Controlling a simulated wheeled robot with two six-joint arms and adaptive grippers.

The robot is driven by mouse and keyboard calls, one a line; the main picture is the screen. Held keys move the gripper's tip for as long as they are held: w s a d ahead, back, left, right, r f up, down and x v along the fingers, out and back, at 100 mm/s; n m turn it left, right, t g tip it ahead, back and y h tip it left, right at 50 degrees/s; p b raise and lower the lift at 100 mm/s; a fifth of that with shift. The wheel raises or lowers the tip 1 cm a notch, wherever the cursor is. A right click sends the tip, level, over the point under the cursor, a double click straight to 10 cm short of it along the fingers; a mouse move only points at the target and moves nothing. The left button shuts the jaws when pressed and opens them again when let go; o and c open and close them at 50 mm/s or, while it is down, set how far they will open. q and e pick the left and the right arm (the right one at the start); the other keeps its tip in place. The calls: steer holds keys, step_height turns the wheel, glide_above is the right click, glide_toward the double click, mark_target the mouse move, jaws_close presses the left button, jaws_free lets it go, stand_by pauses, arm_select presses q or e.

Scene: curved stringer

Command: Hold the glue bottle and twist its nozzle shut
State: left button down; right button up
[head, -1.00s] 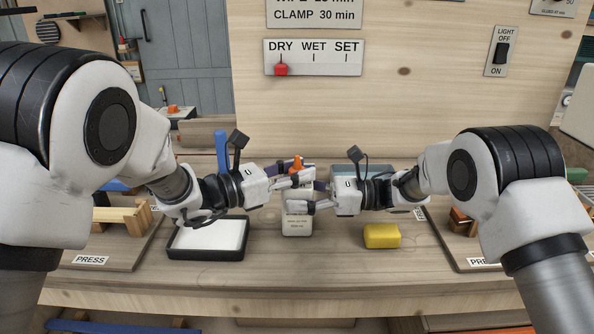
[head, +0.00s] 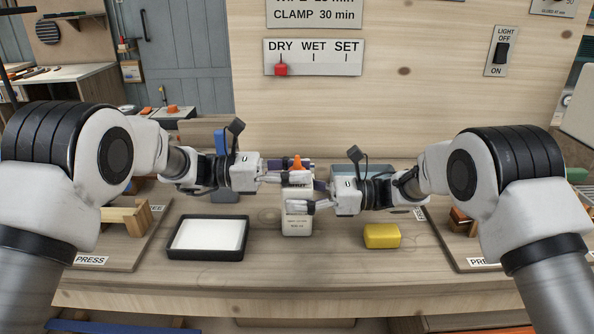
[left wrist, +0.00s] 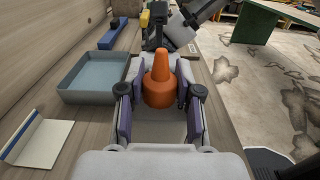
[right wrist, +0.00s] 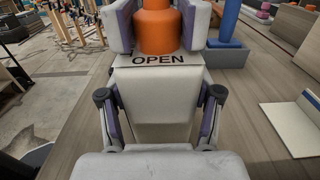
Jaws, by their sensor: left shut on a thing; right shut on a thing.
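The glue bottle (head: 297,222) is white with an orange nozzle (head: 297,163) and stands upright on the bench in the middle of the head view. My right gripper (head: 300,206) is shut on the bottle's body from the right. My left gripper (head: 292,177) is higher and shut on the orange nozzle from the left. The left wrist view shows the orange cone-shaped nozzle (left wrist: 160,82) between the finger pads. In the right wrist view the word OPEN shows on the white bottle (right wrist: 155,85) just below the orange nozzle base (right wrist: 158,28).
A black-rimmed tray with a white pad (head: 180,254) lies left of the bottle. A yellow block (head: 381,236) lies to the right. A grey-blue bin (head: 345,170) stands behind. Press boards (head: 118,255) lie at the far left and right. The front bench strip is clear.

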arm_select(q)
steer(key=shift+r, duration=0.1)
arm_select(e)
steer(key=shift+s, duration=0.1)
arm_select(q)
steer(key=c, duration=0.7)
jaws_free()
steer(key=shift+c, duration=0.2)
steer(key=a, duration=1.2)
arm_select(e)
steer(key=o, duration=1.8)
steer(key=shift+c, duration=0.2)
steer(key=shift+d, duration=0.15)
